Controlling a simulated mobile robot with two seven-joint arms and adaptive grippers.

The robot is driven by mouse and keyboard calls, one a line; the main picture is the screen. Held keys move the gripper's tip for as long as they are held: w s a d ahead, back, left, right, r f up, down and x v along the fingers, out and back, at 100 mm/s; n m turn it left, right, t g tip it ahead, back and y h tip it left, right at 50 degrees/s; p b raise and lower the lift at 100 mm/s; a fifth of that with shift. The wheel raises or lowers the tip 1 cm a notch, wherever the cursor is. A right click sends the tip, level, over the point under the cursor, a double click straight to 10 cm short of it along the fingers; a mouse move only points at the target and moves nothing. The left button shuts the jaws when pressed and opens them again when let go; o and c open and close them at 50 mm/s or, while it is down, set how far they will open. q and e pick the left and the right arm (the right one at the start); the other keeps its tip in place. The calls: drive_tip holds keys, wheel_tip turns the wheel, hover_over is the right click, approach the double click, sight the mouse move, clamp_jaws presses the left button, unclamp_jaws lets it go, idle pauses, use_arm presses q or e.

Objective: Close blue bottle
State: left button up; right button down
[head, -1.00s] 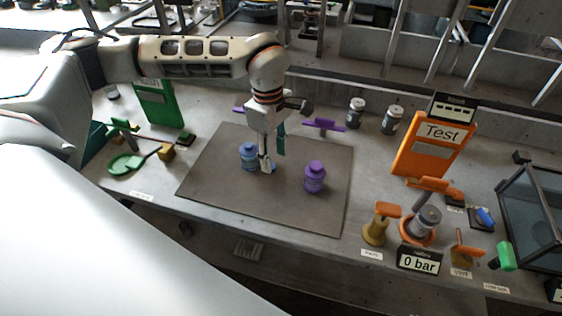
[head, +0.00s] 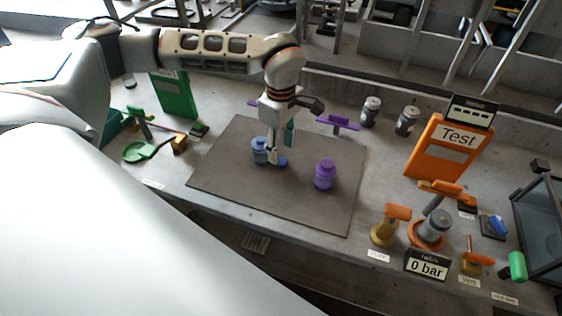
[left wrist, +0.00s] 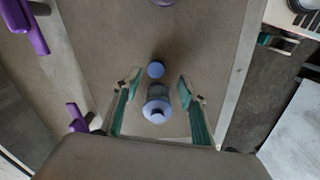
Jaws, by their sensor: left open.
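The blue bottle (head: 260,150) stands upright on the left part of the dark mat (head: 225,178). A small blue cap (head: 282,161) lies on the mat just right of it, apart from it. My left gripper (head: 272,160) points down beside the bottle and cap, partly hiding both in the head view. In the left wrist view the gripper (left wrist: 159,80) is open, with one finger on either side. The bottle (left wrist: 157,103) shows between the fingers, and the cap (left wrist: 156,69) shows just beyond it. Neither is gripped. My right gripper is not seen.
A purple bottle (head: 325,174) stands on the mat to the right. Purple holders (head: 338,122) stand behind the mat. Two grey jars (head: 371,111) are farther back. Orange and yellow fittings (head: 429,228) stand at the right, green ones (head: 142,150) at the left. The mat's front is clear.

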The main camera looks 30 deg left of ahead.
sight(282, 161)
use_arm(q)
drive_tip(key=shift+w+a+f, duration=0.1)
drive_tip(key=shift+w+f, duration=0.1)
drive_tip(key=shift+f, duration=1.1)
drive_tip(key=shift+w+f, duration=0.15)
drive_tip(key=shift+f, duration=1.15)
drive_tip(key=c, duration=0.8)
